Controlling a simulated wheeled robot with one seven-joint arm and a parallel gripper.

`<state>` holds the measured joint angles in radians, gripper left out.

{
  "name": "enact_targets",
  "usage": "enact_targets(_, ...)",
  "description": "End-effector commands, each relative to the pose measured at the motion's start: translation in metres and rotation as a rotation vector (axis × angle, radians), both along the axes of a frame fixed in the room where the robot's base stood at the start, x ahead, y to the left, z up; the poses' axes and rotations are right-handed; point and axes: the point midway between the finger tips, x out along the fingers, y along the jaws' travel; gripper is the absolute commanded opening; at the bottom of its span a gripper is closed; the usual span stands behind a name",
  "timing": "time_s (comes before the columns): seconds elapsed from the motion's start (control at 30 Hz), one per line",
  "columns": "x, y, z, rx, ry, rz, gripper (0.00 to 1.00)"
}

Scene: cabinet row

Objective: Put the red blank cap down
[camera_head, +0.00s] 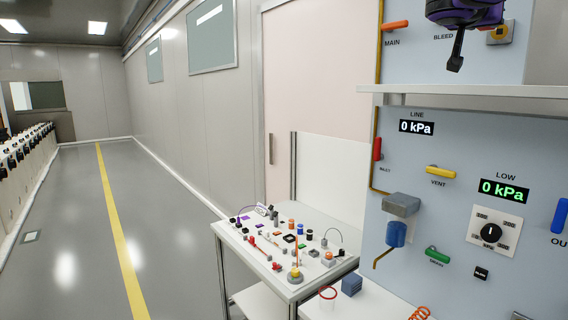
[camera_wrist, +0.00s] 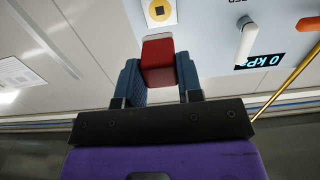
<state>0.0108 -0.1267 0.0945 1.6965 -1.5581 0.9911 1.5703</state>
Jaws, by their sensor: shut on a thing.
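The red blank cap (camera_wrist: 158,58) shows in the wrist view as a red block. It sits between the two blue fingers of my gripper (camera_wrist: 159,77), which is shut on it. In the head view, my purple and black gripper (camera_head: 456,48) is at the top right, in front of the upper panel. I cannot make out the cap there. In the wrist view, a pale square fitting with a yellow face and dark centre (camera_wrist: 161,11) lies just beyond the cap. I cannot tell whether they touch.
The white side table (camera_head: 290,290) holds many small parts. A white shelf edge (camera_head: 470,93) runs under the upper panel. The lower panel carries a red lever (camera_head: 377,149), a yellow lever (camera_head: 440,172) and a round dial (camera_head: 491,233). The corridor floor (camera_head: 70,240) at left is clear.

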Motion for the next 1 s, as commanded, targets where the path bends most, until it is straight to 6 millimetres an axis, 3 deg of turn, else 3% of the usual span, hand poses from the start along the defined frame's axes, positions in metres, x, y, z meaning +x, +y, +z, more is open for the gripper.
enact_targets(1.0, -0.112, 0.008, -0.129, 0.195, 0.524, 0.112, 0.05)
